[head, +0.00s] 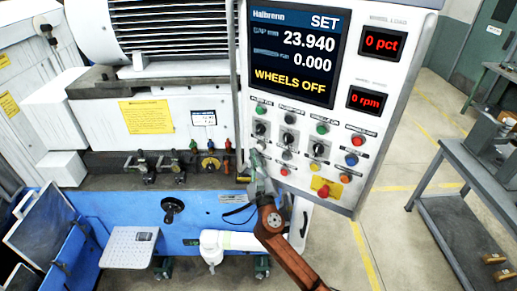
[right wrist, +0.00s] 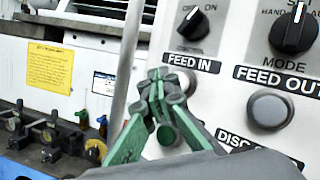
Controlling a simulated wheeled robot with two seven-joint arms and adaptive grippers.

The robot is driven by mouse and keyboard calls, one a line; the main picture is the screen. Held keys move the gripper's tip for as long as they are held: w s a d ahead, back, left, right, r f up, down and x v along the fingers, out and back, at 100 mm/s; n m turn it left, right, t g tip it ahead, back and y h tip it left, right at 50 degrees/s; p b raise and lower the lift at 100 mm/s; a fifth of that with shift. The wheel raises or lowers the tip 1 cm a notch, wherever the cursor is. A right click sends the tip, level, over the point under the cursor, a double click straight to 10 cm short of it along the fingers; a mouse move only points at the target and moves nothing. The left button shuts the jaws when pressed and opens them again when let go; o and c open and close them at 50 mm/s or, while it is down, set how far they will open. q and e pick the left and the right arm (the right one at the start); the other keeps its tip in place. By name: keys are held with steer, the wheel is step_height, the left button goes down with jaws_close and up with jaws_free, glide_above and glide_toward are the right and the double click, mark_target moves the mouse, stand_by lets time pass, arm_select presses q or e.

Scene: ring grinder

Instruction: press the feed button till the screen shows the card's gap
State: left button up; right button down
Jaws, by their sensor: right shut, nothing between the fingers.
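The screen (head: 298,48) on the control panel reads SET, with 23.940 on its upper line, 0.000 below and WHEELS OFF in yellow. A small white card with a blue heading (head: 203,117) is on the machine front; it also shows in the right wrist view (right wrist: 103,83), its writing too small to read. My right gripper (right wrist: 160,78) is shut and empty, its fingertips just below the FEED IN label (right wrist: 194,63). They largely hide the feed-in button there; I cannot tell whether they touch it. The grey FEED OUT button (right wrist: 270,109) is to the right. My left gripper is not in view.
Several knobs and coloured buttons crowd the panel, with a red button on a yellow plate (head: 323,189) at its lower edge. Red readouts show 0 pct (head: 381,43) and 0 rpm (head: 367,101). A grey bench (head: 455,155) stands at right beyond open floor.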

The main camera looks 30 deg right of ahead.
steer(key=shift+w+d, duration=0.1)
steer(key=shift+d, duration=0.1)
stand_by(0.5)
steer(key=shift+w+d, duration=0.1)
steer(key=shift+d, duration=0.1)
steer(key=shift+w+d, duration=0.2)
steer(key=shift+d, duration=0.35)
stand_by(0.8)
steer(key=shift+a+p, duration=0.15)
steer(key=shift+p, duration=0.15)
steer(key=shift+s+a+p, duration=0.3)
steer(key=shift+s+a, duration=0.1)
steer(key=shift+a, duration=0.35)
steer(key=shift+s+a+p, duration=0.25)
steer(key=shift+s+a, duration=0.1)
steer(key=shift+a, duration=0.4)
steer(key=shift+s+a+p, duration=0.25)
steer(key=shift+s+a, duration=0.15)
steer(key=shift+a, duration=0.35)
steer(key=shift+s+a+p, duration=0.25)
steer(key=shift+s+a, duration=0.1)
steer(key=shift+a, duration=0.4)
stand_by(0.4)
